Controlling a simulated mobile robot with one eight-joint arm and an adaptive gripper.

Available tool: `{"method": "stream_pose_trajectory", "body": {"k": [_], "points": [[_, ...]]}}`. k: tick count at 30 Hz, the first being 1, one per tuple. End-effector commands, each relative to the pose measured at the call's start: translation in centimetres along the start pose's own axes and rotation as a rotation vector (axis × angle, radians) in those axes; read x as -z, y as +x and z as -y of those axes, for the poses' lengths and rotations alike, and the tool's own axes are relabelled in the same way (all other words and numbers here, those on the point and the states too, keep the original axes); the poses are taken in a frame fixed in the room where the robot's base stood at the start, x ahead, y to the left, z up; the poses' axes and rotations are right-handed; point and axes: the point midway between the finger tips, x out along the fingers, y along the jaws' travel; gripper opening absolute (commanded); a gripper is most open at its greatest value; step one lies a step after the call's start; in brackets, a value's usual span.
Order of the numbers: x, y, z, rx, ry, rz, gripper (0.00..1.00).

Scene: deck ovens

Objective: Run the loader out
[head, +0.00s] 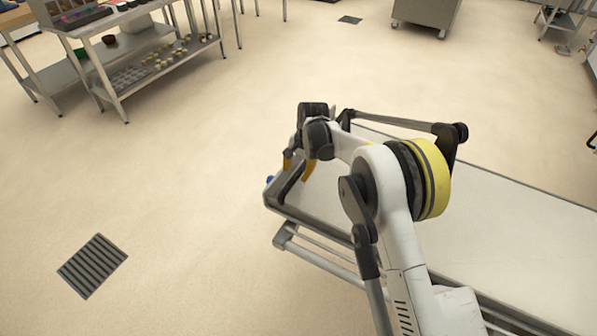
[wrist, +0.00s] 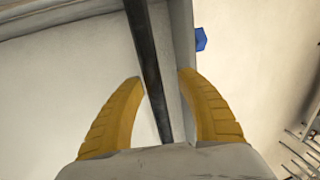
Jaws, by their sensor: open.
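The loader (head: 520,225) is a long, low frame with a pale flat top, running from the left end under my arm to the right edge of the head view. A dark bar (wrist: 148,50) crosses its left end. My gripper (head: 297,168) is over that end, pointing down. In the wrist view my gripper (wrist: 158,82) is open, with yellow fingers on either side of the bar. The bar runs through the gap, apart from the left finger; contact with the right finger cannot be told. My arm hides part of the loader.
A small blue part (head: 269,179) sits at the loader's left corner. A steel rack (head: 150,72) with trays stands at the upper left. A floor drain (head: 92,265) lies at the lower left. The floor left of the loader is clear.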

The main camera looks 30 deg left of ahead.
Motion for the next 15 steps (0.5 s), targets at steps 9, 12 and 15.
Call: {"method": "stream_pose_trajectory", "body": {"k": [9,12,15], "points": [[0.1,-0.2,-0.2,-0.004,0.002,0.001,0.43],[0.1,-1.3,-0.3,-0.004,0.003,0.001,0.43],[0.1,-3.1,-0.2,-0.004,0.003,0.001,0.43]]}}
